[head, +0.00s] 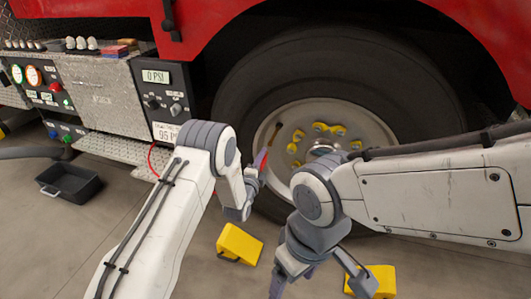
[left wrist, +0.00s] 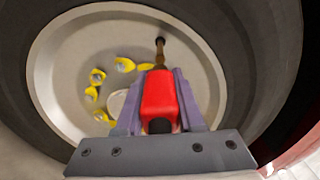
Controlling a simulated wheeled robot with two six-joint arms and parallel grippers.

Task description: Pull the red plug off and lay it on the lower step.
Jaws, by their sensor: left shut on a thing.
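My left gripper (head: 262,162) is in front of the wheel and shut on a red block-shaped thing, which I take for the red plug (left wrist: 160,98). In the left wrist view, the plug sits between the two fingers. A brown stem with a dark tip extends from it toward the wheel rim. I cannot tell whether the tip touches anything. The lower step (head: 120,150), a tread-plate ledge, is at the left under the pump panel. My right gripper (head: 320,279) is low in front of the wheel, with its fingers apart and nothing visible between them.
The big tyre (head: 235,95) and the rim with yellow-marked nuts (head: 330,128) are behind the grippers. A yellow chock (head: 240,243) and another chock (head: 381,283) lie on the floor. A black bin (head: 68,183) is at the left. A red cord (head: 152,158) hangs by the step.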

